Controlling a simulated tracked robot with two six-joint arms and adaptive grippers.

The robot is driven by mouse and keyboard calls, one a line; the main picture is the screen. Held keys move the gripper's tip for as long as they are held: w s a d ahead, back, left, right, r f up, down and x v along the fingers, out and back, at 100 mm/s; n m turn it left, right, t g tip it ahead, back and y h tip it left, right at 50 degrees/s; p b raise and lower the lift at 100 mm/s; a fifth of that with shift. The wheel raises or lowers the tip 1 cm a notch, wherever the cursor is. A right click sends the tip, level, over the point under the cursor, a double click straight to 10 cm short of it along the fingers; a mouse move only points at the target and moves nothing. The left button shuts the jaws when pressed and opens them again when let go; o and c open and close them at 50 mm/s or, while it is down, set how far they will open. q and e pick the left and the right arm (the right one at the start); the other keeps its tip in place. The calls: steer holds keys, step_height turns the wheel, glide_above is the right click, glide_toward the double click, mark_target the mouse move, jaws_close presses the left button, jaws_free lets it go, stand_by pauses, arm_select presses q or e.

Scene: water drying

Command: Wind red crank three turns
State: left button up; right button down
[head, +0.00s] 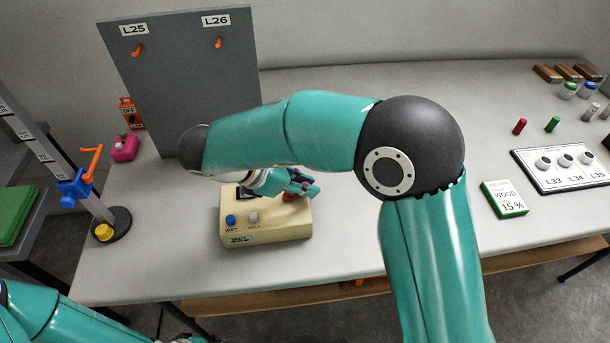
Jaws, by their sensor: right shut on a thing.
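A cream box (266,225) with a blue button (231,219) marked WET and a grey button (253,217) marked HOLD stands on the table. My right gripper (303,187) is low over the box's right back part and is shut on the red crank. Only a small red part (289,197) shows just below the fingers; the crank's shape is mostly hidden by my gripper and arm.
An upright stand with a blue clamp (75,187) and an orange handle (92,163) is at left. A grey panel (176,75) with hooks stands behind.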

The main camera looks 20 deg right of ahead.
steer(key=m, duration=0.1)
steer(key=m+g+p, duration=0.1)
steer(key=m+g, duration=0.1)
steer(key=shift+s+a+r+p, duration=0.1)
steer(key=shift+s+a+p, duration=0.2)
steer(key=shift+p, duration=0.1)
steer(key=m+g+p, duration=0.1)
steer(key=m+g+y+p, duration=0.1)
steer(key=shift+s+a+r+m, duration=0.1)
steer(key=shift+s+a+m, duration=0.15)
steer(key=shift+m, duration=0.15)
steer(key=shift+s+a+m+g+y+p, duration=0.1)
steer(key=shift+s+m+g+y+p, duration=0.05)
steer(key=shift+m+g+y+p, duration=0.5)
steer(key=shift+a+f+m, duration=0.15)
steer(key=shift+f+m, duration=0.05)
steer(key=shift+m, duration=0.25)
steer(key=shift+f+m+g, duration=0.15)
steer(key=shift+m+g, duration=0.15)
steer(key=shift+g, duration=0.05)
steer(key=shift+s+a+m+y+b, duration=0.15)
steer(key=shift+m+y+b, duration=0.2)
steer(key=shift+m+b, duration=0.25)
steer(key=shift+a+g+b, duration=0.1)
steer(key=shift+g+b, duration=0.2)
steer(key=shift+b, duration=0.1)
